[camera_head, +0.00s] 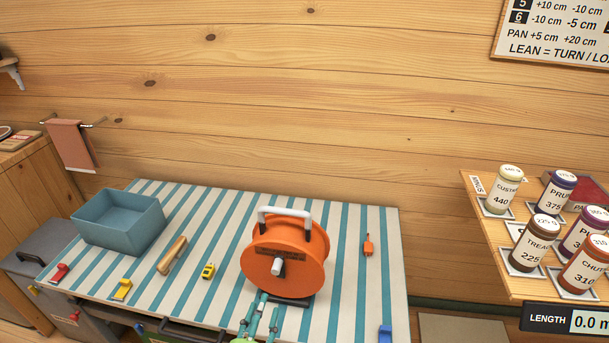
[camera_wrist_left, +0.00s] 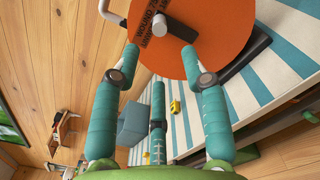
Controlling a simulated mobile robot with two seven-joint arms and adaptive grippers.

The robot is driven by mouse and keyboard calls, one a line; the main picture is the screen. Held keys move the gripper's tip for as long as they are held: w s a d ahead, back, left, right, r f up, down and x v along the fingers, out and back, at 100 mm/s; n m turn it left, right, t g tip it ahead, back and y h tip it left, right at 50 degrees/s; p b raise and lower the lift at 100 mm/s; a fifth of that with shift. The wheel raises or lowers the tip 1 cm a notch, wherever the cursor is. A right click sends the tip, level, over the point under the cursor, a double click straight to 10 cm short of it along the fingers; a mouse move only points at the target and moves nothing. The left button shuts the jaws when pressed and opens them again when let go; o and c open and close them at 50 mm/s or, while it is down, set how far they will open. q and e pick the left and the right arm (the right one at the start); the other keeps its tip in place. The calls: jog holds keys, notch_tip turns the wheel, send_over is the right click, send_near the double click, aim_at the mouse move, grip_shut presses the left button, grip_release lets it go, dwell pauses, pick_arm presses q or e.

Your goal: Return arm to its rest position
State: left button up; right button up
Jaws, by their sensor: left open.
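My left gripper (camera_head: 260,311) shows at the bottom centre of the head view, just in front of the striped table. Its teal fingers are spread apart with nothing between them; they also show in the left wrist view (camera_wrist_left: 158,68). An orange reel (camera_head: 268,250) with a white handle on top stands on the table just beyond the fingertips. The reel (camera_wrist_left: 208,42) fills the top of the left wrist view, and its crank knob lies ahead of the fingers. I cannot tell the exact gap. My right gripper is not in view.
The striped table (camera_head: 345,270) also holds a blue bin (camera_head: 118,222), a wooden-handled tool (camera_head: 172,255), a yellow tape measure (camera_head: 208,271) and small coloured items. A shelf with several labelled jars (camera_head: 535,243) stands at the right. A wooden wall closes the back.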

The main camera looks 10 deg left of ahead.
pick_arm(q)
jog(key=s+a+f+n+g+y, duration=0.1)
jog(key=s+a+f+n+g, duration=0.25)
jog(key=f+n, duration=0.5)
jog(key=s+a+f+n+g+y, duration=0.1)
jog(key=s+a+f+n+g, duration=0.3)
jog(key=f, duration=0.7)
jog(key=s+a+f+n+g+y, duration=0.1)
jog(key=s+a+f+n+g, duration=0.15)
jog(key=s+f+n, duration=0.55)
jog(key=s+d+f+n+g+h, duration=0.1)
jog(key=s+f+n+g, duration=0.2)
jog(key=s+f+n, duration=0.4)
jog(key=s+d+f+n+g+h, duration=0.1)
jog(key=s+f+n+g, duration=0.3)
jog(key=s+n, duration=0.9)
notch_tip(320, 180, down, 3)
jog(key=shift+s+d+f, duration=0.1)
jog(key=shift+s+d, duration=0.25)
jog(key=shift+s, duration=0.75)
